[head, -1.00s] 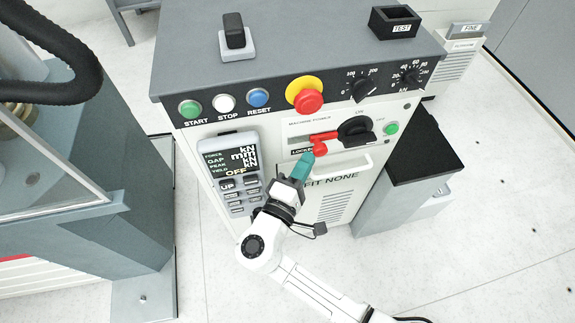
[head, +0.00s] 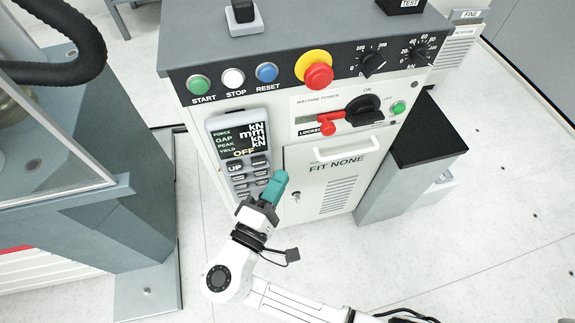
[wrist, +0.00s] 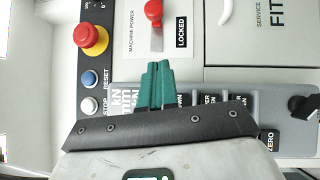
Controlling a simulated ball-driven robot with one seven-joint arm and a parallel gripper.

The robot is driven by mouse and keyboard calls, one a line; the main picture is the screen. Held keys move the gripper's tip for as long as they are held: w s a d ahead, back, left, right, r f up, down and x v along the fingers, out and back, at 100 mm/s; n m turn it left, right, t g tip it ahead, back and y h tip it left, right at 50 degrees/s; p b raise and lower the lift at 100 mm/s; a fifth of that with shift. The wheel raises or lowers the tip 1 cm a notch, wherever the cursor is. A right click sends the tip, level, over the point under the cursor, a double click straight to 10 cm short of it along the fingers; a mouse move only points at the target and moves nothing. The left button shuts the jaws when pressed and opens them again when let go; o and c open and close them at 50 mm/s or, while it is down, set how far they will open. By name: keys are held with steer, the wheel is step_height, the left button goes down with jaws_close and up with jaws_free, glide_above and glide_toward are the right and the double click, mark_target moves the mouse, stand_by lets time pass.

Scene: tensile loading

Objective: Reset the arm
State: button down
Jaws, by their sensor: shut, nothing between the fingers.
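My gripper (head: 274,187) has teal fingers, shut together and empty. In the head view it is in front of the control cabinet, low at the right edge of the handheld-style keypad panel (head: 237,150) and left of the cabinet door. In the wrist view my gripper (wrist: 155,80) points toward the machine power switch area, and the teal fingers lie side by side. The fingers and wrist hide part of the keypad panel there. My white arm runs down to the lower right in the head view.
The red lock lever (head: 328,122) and black power knob (head: 363,109) sit beside a "LOCKED" label. The red emergency stop (head: 318,75) and green start button (head: 198,84) are above. A grey machine frame (head: 110,225) stands left.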

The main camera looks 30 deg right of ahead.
steer(key=shift+s+a, duration=0.35)
steer(key=shift+a, duration=0.25)
steer(key=s+d+f+m+g+y+p, duration=0.2)
steer(key=s+d+f+g+y, duration=0.15)
steer(key=d, duration=0.35)
steer(key=s+d+f+m+g+y+p, duration=0.1)
steer(key=s+d+f+m+g+y, duration=0.15)
steer(key=s+d+g, duration=0.4)
steer(key=s+m+t+y+p, duration=0.1)
steer(key=s+m+y+p, duration=0.2)
steer(key=s+y, duration=0.5)
steer(key=shift+a+r+y, duration=0.2)
steer(key=shift+r+y, duration=0.15)
steer(key=shift+y, duration=0.75)
